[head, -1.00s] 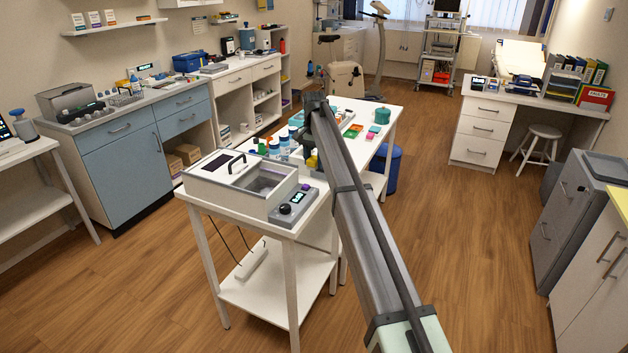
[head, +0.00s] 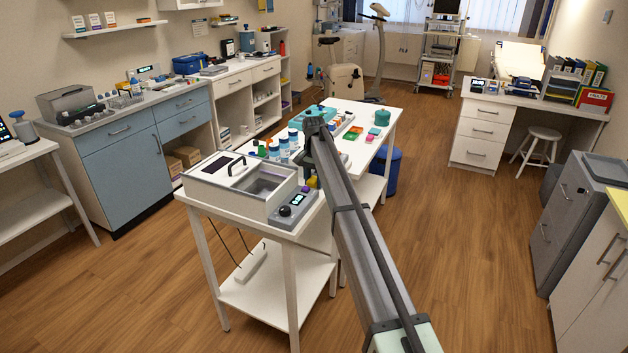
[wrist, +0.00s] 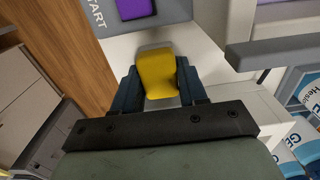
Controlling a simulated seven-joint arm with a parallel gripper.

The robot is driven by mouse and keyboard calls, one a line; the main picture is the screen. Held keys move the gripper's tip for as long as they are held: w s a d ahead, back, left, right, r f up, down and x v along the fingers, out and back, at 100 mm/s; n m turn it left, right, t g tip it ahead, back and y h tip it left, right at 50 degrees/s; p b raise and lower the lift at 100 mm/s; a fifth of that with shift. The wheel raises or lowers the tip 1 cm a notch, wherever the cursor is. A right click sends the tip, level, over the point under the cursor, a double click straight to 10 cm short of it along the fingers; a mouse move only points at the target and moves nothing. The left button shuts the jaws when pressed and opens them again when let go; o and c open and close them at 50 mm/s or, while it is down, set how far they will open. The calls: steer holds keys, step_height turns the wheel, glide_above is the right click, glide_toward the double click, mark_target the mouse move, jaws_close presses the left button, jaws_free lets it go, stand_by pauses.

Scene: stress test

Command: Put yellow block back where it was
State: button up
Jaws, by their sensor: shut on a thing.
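The yellow block (wrist: 157,78) is between the two dark blue fingers of my gripper (wrist: 158,70) in the wrist view. My gripper is shut on it. In the wrist view, a white surface lies behind the block, and the grey control panel (wrist: 172,14) with the word START is just beyond it. I cannot tell if the block touches the surface.
A purple piece (wrist: 136,8) is on the grey panel. The white-and-grey bath unit (head: 236,180) stands left of my arm. White bottles with blue caps (head: 284,150) stand behind it. Several small coloured things and a teal pot (head: 382,117) are farther back.

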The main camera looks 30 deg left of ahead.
mark_target(315, 178)
steer(key=o, duration=1)
step_height(315, 178, up, 12)
steer(key=shift+r, duration=0.1)
steer(key=shift+d, duration=0.1)
